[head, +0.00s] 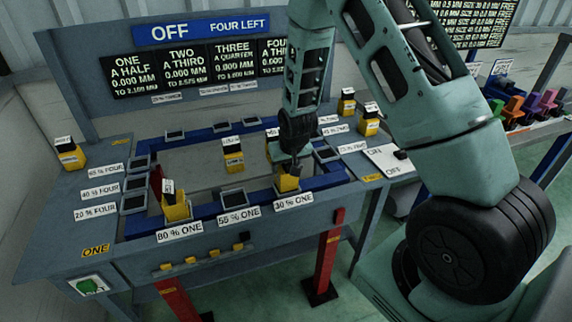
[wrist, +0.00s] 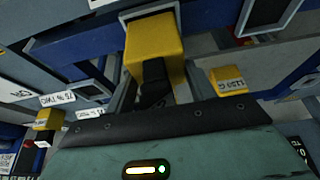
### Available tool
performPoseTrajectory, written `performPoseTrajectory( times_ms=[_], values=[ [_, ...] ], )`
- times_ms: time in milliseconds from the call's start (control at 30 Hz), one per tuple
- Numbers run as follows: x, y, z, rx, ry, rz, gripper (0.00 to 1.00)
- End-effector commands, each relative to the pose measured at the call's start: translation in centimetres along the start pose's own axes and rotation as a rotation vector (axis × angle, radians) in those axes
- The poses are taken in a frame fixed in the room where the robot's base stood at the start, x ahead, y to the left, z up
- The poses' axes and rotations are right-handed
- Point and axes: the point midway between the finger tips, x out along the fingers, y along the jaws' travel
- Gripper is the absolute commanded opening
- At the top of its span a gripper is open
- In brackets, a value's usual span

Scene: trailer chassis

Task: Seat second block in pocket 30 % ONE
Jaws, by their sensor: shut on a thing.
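My gripper (head: 291,166) points down at the near right of the blue frame and is shut on a yellow block (head: 287,184) with a dark top. The block is at the pocket behind the 30 % ONE label (head: 294,201); it hides the pocket, so I cannot tell whether it is fully down. In the wrist view the held block (wrist: 153,45) shows between my fingers (wrist: 154,92). Another yellow block (head: 176,208) stands upright at the 80 % ONE label (head: 180,232). The 55 % ONE pocket (head: 233,197) between them looks empty.
A yellow block (head: 233,158) stands inside the frame, with another partly hidden behind my gripper. More blocks stand on the bench at left (head: 69,157) and right (head: 369,122). The board (head: 190,60) reads OFF, FOUR LEFT, and 0.000 MM under ONE.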

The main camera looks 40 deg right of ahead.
Motion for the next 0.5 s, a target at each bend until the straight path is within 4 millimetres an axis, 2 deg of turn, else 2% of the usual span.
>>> performPoseTrajectory(
  times_ms=[500],
  values=[
    [1.10, -0.01, 0.35, 0.000, 0.003, 0.000, 0.09]
  ],
)
